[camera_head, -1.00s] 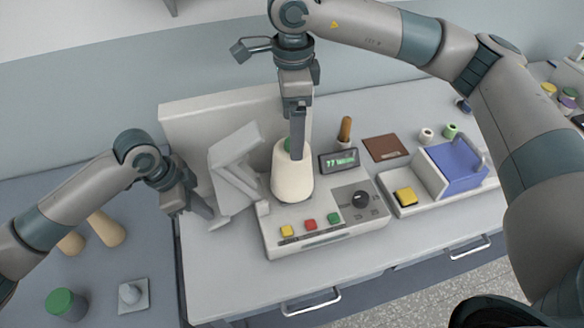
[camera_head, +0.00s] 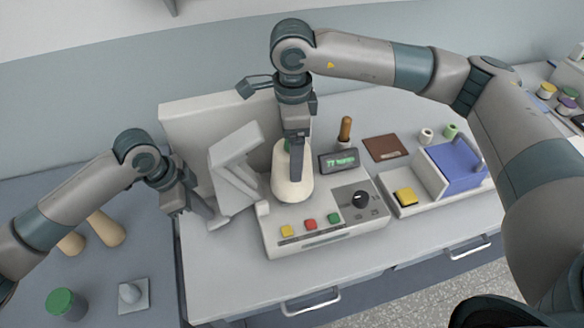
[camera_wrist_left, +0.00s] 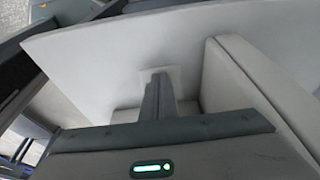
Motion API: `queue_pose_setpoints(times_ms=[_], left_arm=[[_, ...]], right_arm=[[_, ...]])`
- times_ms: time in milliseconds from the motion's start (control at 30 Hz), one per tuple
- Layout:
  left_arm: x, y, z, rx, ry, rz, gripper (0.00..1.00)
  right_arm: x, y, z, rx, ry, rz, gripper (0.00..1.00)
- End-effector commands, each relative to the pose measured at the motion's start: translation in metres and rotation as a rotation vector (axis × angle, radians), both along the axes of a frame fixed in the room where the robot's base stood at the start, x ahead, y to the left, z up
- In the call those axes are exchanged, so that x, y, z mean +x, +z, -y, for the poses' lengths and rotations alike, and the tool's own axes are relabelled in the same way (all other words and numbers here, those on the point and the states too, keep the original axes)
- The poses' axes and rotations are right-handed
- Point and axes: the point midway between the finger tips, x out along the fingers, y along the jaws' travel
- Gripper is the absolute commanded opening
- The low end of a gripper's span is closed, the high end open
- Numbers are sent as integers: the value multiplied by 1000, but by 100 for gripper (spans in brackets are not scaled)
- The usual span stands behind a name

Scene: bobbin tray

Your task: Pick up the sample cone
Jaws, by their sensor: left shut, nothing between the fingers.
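The sample cone (camera_head: 293,193), a cream-coloured cone of thread with a green tip, stands upright on the white machine in the middle of the head view. My right gripper (camera_head: 297,178) comes down over it from above. One finger shows in front of the cone and hides part of its upper side; the jaw opening is hidden by the viewing angle. My left gripper (camera_head: 208,212) is shut and empty, left of the cone, close to the tilted grey-white lever part (camera_head: 238,160). In the left wrist view its closed fingers (camera_wrist_left: 157,95) point towards a pale surface.
The machine (camera_head: 300,240) has coloured buttons, a black dial and a green display (camera_head: 340,160). A tray with a blue bin (camera_head: 455,168) stands at right. A brown pad (camera_head: 385,148) lies behind it. The white tabletop (camera_head: 225,285) is clear in front.

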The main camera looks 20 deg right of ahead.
Motion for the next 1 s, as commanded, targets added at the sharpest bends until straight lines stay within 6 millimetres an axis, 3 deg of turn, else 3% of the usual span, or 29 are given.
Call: queue_pose_setpoints(times_ms=[500,1000], left_arm=[[0,0,0,1,0,0,0],[0,-1,0,1,0,0,0]], right_arm=[[-3,-50,-1,0,-1,-2,85],[-3,-51,-1,0,0,-1,85]])
